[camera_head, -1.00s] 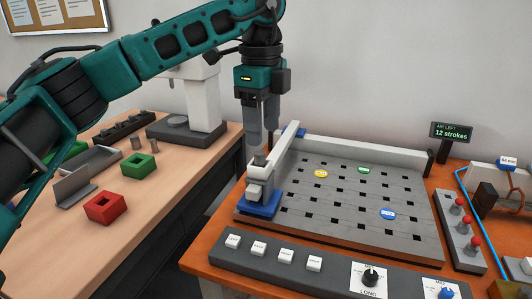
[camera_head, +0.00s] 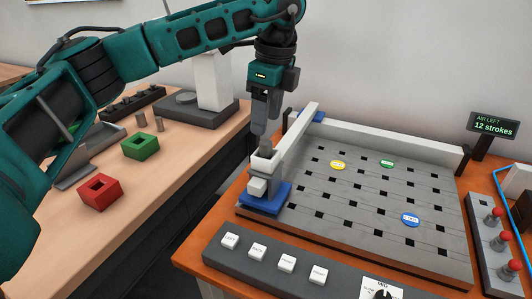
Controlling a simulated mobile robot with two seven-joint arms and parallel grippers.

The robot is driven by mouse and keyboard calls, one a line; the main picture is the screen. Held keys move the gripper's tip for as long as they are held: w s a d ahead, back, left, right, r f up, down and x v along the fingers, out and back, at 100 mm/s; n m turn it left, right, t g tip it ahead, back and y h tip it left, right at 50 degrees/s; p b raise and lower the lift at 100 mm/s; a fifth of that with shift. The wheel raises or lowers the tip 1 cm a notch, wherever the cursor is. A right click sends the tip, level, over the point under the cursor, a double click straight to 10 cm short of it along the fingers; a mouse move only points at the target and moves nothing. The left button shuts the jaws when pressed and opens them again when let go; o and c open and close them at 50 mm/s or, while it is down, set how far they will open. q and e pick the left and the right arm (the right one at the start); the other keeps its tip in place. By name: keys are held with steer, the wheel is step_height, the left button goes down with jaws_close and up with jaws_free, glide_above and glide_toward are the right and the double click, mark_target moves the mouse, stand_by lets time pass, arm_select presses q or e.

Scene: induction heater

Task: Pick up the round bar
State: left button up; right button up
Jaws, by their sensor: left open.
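Two short grey upright cylinders, (camera_head: 141,120) and (camera_head: 159,124), stand on the wooden bench at the left; either may be the round bar, but I cannot tell. My left gripper (camera_head: 264,146) points down at the near-left corner of the grey slotted plate (camera_head: 330,205), well to the right of those cylinders. My right gripper is out of view.
A red block (camera_head: 100,194) and a green block (camera_head: 140,147) with square holes lie on the bench. White rails edge the plate, which carries yellow, green and blue discs. A button panel (camera_head: 262,252) lies in front. A dark gap separates the benches.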

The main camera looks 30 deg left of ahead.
mark_target(266, 142)
arm_select(q)
step_height(266, 142, down, 5)
steer(key=shift+f, duration=0.15)
jaws_close()
stand_by(0.6)
